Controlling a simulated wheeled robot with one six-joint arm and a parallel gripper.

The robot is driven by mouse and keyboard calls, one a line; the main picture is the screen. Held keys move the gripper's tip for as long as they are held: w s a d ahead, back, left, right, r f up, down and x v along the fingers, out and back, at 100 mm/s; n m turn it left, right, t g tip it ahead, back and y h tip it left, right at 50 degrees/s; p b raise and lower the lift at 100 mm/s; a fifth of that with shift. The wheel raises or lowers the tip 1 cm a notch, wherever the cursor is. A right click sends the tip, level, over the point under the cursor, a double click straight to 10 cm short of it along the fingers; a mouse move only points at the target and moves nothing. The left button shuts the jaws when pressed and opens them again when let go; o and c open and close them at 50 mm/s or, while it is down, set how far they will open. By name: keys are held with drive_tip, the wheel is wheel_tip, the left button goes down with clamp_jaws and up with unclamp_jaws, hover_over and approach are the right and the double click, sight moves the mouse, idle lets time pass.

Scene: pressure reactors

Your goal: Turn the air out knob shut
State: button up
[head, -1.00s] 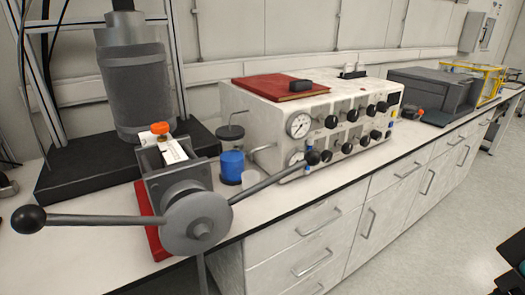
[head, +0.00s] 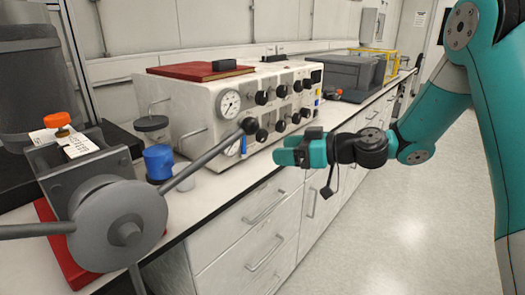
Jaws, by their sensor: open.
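The white control box (head: 172,110) stands on the bench with two rows of black knobs on its front. The upper row starts with a knob (head: 261,98) right of the round gauge (head: 229,102). The lower row starts with a knob (head: 262,135) near a lever's black ball. Labels are too small to read, so I cannot tell which knob is air out or how it is turned. My teal gripper (head: 284,152) is in front of the box, just below the lower knobs in the picture, pointing left. It is open and empty, apart from the knobs.
A grey vise-like device (head: 110,215) with long lever arms stands at the front left; one arm (head: 205,160) reaches across towards the box. A blue-capped jar (head: 158,162) stands beside it. A red book (head: 200,70) lies on the box. The floor (head: 410,230) at right is clear.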

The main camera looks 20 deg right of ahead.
drive_tip(key=w+d+f+m+t+h+b, duration=0.15)
drive_tip(key=w+d+f+t, duration=0.3)
drive_tip(key=d, duration=0.45)
drive_tip(key=p, duration=0.9)
approach(264, 137)
drive_tip(key=shift+m+t, duration=0.35)
drive_tip(key=x, duration=1)
drive_tip(key=shift+w+a+f, duration=0.15)
drive_tip(key=shift+a+f, duration=0.05)
drive_tip(key=shift+f, duration=0.05)
drive_tip(key=c, duration=0.9)
